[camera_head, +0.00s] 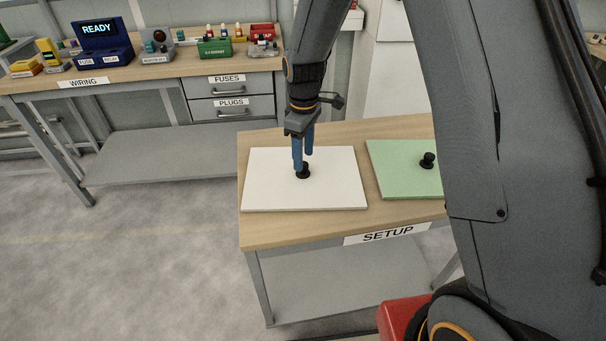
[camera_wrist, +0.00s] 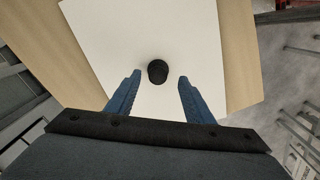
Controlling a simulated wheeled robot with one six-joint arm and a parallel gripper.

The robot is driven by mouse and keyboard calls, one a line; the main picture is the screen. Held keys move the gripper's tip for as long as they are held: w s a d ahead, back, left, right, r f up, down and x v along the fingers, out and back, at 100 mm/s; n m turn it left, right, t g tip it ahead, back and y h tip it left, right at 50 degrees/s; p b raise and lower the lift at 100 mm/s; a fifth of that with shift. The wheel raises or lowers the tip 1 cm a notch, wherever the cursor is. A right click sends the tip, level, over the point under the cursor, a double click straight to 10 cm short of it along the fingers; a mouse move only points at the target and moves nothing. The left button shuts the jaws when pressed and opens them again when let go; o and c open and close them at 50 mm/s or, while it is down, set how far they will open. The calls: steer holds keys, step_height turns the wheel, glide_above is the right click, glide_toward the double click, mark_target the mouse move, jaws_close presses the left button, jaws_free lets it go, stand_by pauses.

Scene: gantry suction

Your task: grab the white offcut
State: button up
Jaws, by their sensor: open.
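The white offcut (camera_head: 270,192) is a flat white board lying on the left part of the SETUP table, with a black knob (camera_head: 303,172) standing near its middle. In the wrist view the white offcut (camera_wrist: 112,32) fills the upper middle, and the black knob (camera_wrist: 157,72) shows just beyond the fingertips, centred between them. My gripper (camera_head: 303,160) has blue fingers pointing down over the knob. In the wrist view my gripper (camera_wrist: 159,78) is open, with space on both sides of the knob. I cannot tell the exact height of the fingertips over the board.
A green board (camera_head: 390,180) with its own black knob (camera_head: 428,160) lies to the right on the same SETUP table (camera_head: 290,232), partly behind my arm. A workbench (camera_head: 170,68) with several small devices and bins stands at the back left. The floor at left is clear.

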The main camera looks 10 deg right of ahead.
steer(key=shift+w+f+p, duration=0.15)
steer(key=shift+f+p, duration=0.3)
steer(key=shift+f, duration=0.7)
steer(key=shift+w+f+p, duration=0.1)
steer(key=shift+f+p, duration=0.35)
steer(key=shift+f, duration=0.7)
jaws_close()
